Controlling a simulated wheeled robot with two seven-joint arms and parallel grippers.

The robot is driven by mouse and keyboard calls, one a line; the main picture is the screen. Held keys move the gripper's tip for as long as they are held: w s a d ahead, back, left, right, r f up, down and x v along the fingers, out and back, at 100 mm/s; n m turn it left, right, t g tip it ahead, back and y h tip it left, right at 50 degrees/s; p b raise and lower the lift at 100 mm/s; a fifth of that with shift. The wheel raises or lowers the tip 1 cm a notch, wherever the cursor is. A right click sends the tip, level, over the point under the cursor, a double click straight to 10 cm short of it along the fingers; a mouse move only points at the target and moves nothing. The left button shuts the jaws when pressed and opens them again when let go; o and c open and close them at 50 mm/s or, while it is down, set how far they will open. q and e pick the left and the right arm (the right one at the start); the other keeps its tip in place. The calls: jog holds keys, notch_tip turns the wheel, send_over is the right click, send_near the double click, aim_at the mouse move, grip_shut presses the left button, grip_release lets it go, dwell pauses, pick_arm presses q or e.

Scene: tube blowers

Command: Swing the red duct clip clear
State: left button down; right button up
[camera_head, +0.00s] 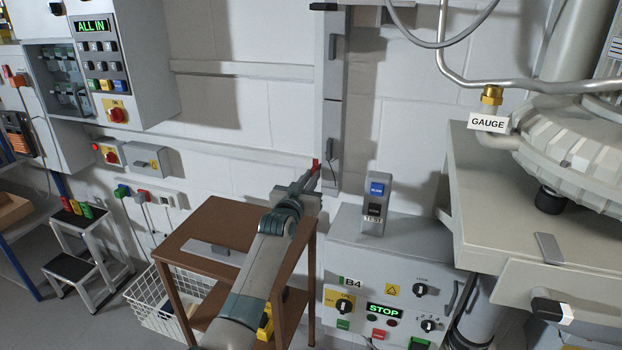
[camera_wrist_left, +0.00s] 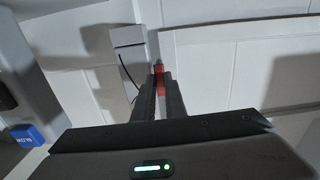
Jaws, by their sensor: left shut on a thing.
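The red duct clip (camera_head: 316,166) is a small red piece in front of the grey vertical duct (camera_head: 331,130) on the white wall. In the left wrist view the red clip (camera_wrist_left: 160,82) sits between the two dark fingers. My left gripper (camera_head: 312,178) is shut on the clip, and its fingers (camera_wrist_left: 160,95) hide part of it. I cannot tell how the clip joins the duct. My right gripper is not in view.
A control box (camera_head: 395,275) with a STOP display and a blue-button switch (camera_head: 376,204) stand right of the gripper. A brown table (camera_head: 225,225) is below my left arm. A large blower housing (camera_head: 575,150) fills the right side.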

pick_arm(q)
jog(key=shift+f, duration=0.15)
jog(key=c, duration=1.8)
grip_release()
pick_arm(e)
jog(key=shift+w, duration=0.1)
pick_arm(q)
jog(key=shift+s, duration=0.1)
